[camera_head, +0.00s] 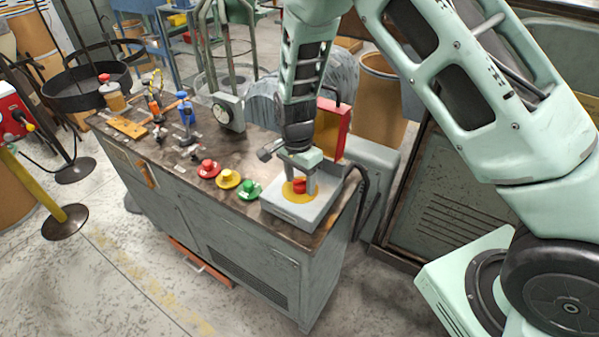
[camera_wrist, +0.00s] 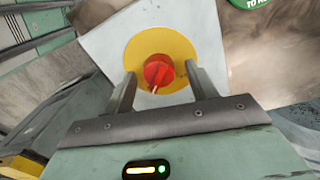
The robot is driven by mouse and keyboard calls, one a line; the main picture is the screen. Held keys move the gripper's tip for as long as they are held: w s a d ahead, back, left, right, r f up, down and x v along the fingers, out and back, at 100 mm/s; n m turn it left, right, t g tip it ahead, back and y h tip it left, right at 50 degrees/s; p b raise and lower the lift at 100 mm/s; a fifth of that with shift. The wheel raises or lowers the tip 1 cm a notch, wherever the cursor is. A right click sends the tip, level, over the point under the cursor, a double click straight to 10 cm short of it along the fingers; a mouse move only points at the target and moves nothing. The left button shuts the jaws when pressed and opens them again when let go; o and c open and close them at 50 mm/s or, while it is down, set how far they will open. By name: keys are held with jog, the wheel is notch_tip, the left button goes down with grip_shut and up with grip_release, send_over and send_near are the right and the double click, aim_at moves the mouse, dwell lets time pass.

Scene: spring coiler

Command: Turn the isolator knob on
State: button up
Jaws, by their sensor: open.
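The isolator knob (camera_head: 299,186) is red and sits on a yellow disc (camera_head: 291,196) on top of a light grey box (camera_head: 300,213) at the bench's right end. My gripper (camera_head: 299,183) points down over it with its fingers open. In the wrist view the knob (camera_wrist: 158,71) lies just beyond and between the two fingertips (camera_wrist: 160,82), with a visible gap to each. A small pale mark shows on the knob's near edge. I cannot tell whether the fingertips reach down to the knob's height.
Red (camera_head: 208,168), yellow (camera_head: 228,178) and green (camera_head: 249,189) buttons stand left of the box. A dial gauge (camera_head: 227,113) and blue-topped tool (camera_head: 186,112) are farther back. A red-edged panel (camera_head: 333,128) stands close behind my gripper. A black cable (camera_head: 361,190) loops at the bench's right end.

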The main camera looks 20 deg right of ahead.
notch_tip(320, 180, up, 17)
jog(key=w+b, duration=0.1)
jog(key=shift+a+r, duration=0.15)
jog(key=shift+a, duration=0.1)
dwell(0.4)
jog(key=s+a+r+n, duration=0.1)
jog(key=s+a+n, duration=0.2)
jog(key=s+n, duration=0.7)
jog(key=s+a+r+n+y, duration=0.1)
jog(key=s+a+n, duration=0.2)
jog(key=s+n, duration=0.7)
jog(key=s, duration=0.8)
jog(key=shift+s+a+n+t, duration=0.25)
jog(key=shift+n+t, duration=0.15)
